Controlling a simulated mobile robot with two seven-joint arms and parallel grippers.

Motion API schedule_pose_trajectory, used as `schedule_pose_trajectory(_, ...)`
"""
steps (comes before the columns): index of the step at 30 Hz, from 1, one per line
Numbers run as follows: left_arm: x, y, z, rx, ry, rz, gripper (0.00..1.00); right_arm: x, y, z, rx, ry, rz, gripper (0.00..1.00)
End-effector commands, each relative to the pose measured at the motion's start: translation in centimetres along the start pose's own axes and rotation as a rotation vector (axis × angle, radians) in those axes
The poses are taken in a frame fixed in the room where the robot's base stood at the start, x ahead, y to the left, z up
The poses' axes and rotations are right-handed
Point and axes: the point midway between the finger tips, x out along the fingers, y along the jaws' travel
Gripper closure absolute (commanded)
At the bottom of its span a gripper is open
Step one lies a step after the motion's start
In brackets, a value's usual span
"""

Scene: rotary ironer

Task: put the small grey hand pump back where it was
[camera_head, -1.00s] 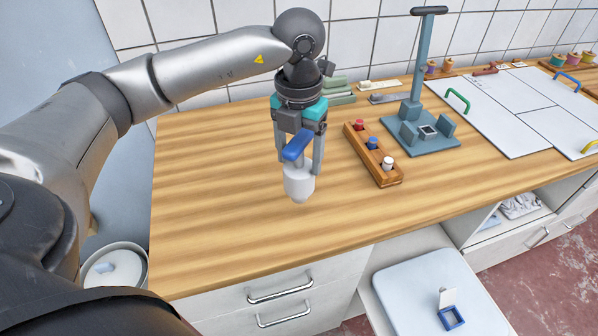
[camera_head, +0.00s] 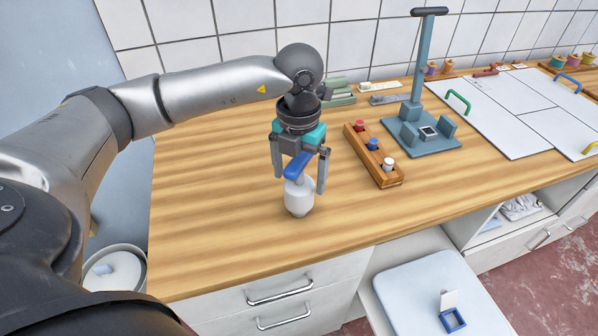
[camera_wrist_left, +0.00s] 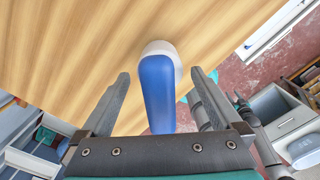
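The hand pump (camera_head: 299,199) has a pale grey-white rounded body and a blue lever on top. It appears to stand upright on the wooden worktop, left of the small wooden rack. My left gripper (camera_head: 299,181) is open just above and around it, one finger on each side. In the left wrist view the blue lever (camera_wrist_left: 157,92) lies between the spread fingers, with a gap on both sides, and hides most of the pale body (camera_wrist_left: 162,47). Part of my right arm seems to show at the right of that view; its fingers are not clear.
The wooden rack (camera_head: 359,152) with red, blue and white-topped pieces stands close to the right. Behind it are a blue-grey stand (camera_head: 415,100) and a white board (camera_head: 520,125). The worktop (camera_head: 210,215) left of the pump is clear; its front edge is near.

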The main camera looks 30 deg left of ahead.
Motion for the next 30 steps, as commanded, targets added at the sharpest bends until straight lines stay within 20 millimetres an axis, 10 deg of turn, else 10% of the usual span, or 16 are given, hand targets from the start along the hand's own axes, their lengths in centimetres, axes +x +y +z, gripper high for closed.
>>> schedule_pose_trajectory(11,-0.8,0.0,0.1,0.0,-0.002,-0.001,0.0,-0.4,-0.1,0.0,-0.001,-0.001,-0.001,0.5)
schedule_pose_trajectory(30,-11.9,-0.1,0.0,0.001,-0.001,-0.001,0.0,-1.0,-0.1,-0.1,-0.001,0.001,-0.001,0.5)
